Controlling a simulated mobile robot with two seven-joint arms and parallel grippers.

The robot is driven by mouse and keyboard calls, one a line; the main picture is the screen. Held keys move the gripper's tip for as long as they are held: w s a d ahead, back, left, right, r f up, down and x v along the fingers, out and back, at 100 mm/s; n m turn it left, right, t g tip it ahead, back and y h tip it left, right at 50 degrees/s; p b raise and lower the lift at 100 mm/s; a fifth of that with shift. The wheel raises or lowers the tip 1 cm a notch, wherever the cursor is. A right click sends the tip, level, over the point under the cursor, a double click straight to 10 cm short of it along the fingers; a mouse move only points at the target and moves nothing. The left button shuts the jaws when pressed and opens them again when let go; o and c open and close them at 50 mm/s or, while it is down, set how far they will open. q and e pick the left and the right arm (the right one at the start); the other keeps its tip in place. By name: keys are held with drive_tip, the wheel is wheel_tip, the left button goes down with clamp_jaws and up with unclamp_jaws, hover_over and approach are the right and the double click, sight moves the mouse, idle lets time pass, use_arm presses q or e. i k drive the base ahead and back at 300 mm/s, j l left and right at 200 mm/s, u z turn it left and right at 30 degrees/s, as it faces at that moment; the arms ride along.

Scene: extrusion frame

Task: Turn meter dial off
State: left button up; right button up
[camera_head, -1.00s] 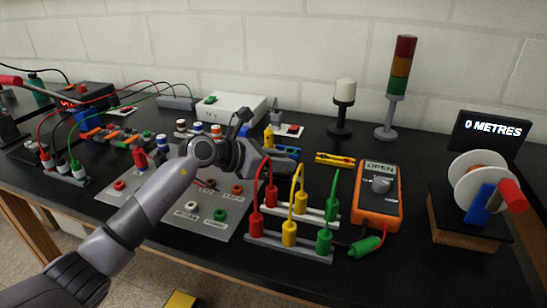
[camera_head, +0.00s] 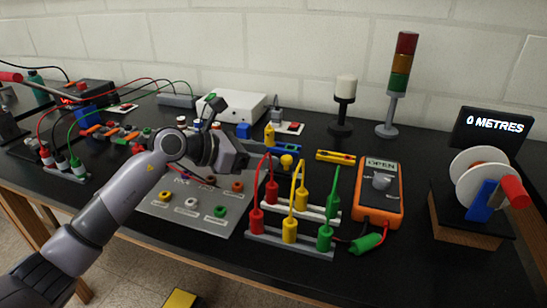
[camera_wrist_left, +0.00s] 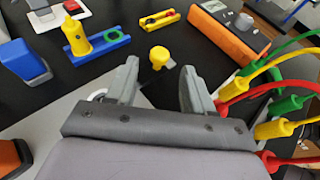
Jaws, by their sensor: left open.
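The orange meter (camera_head: 378,192) lies on the black bench, right of centre in the head view. Its screen reads "OPEN" and its grey dial (camera_head: 381,181) sits in the middle of its face. In the left wrist view the meter (camera_wrist_left: 215,28) and its dial (camera_wrist_left: 244,21) are at the upper right. My left gripper (camera_head: 243,161) is to the left of the meter, well apart from it. In the left wrist view its fingers (camera_wrist_left: 159,82) are open and empty, with a yellow knob (camera_wrist_left: 160,57) beyond them. My right gripper is not in view.
Red, yellow and green plug leads (camera_head: 291,215) stand between my gripper and the meter. A green plug (camera_head: 367,243) lies at the meter's front. A reel with a "0 METRES" screen (camera_head: 492,125) is at the right. A grey panel (camera_head: 200,228) lies below my arm.

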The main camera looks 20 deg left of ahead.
sight(381, 181)
drive_tip(key=k+j, duration=0.45)
drive_tip(key=j, duration=0.3)
drive_tip(key=k+j, duration=0.25)
drive_tip(key=j, duration=0.1)
